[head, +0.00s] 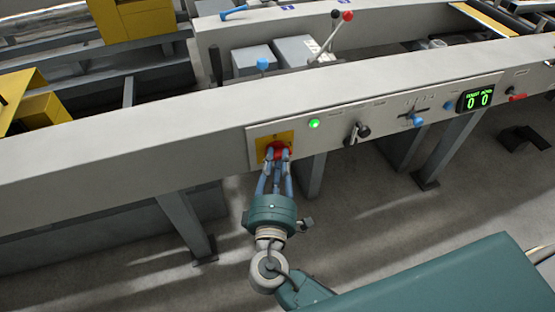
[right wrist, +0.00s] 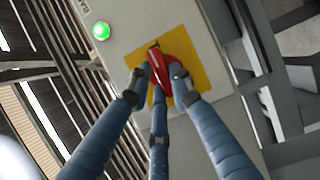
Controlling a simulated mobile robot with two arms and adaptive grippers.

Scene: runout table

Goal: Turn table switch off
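The table switch is a red rotary handle (head: 277,153) on a yellow square plate (head: 262,139) at the left end of the control panel. In the right wrist view the red handle (right wrist: 172,62) sits on the yellow plate (right wrist: 188,38), its outline partly covered by my fingers. My right gripper (head: 278,157) has its three blue fingers closed around the handle, and the fingertips (right wrist: 162,77) appear to touch it on both sides. My left gripper is not in view.
Right of the plate are a lit green lamp (head: 314,124), a black lever (head: 357,132), a blue-knobbed lever (head: 417,121) and a green digital display (head: 478,99) reading zeros. The grey table beam (head: 120,153) runs across. Grey legs stand below.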

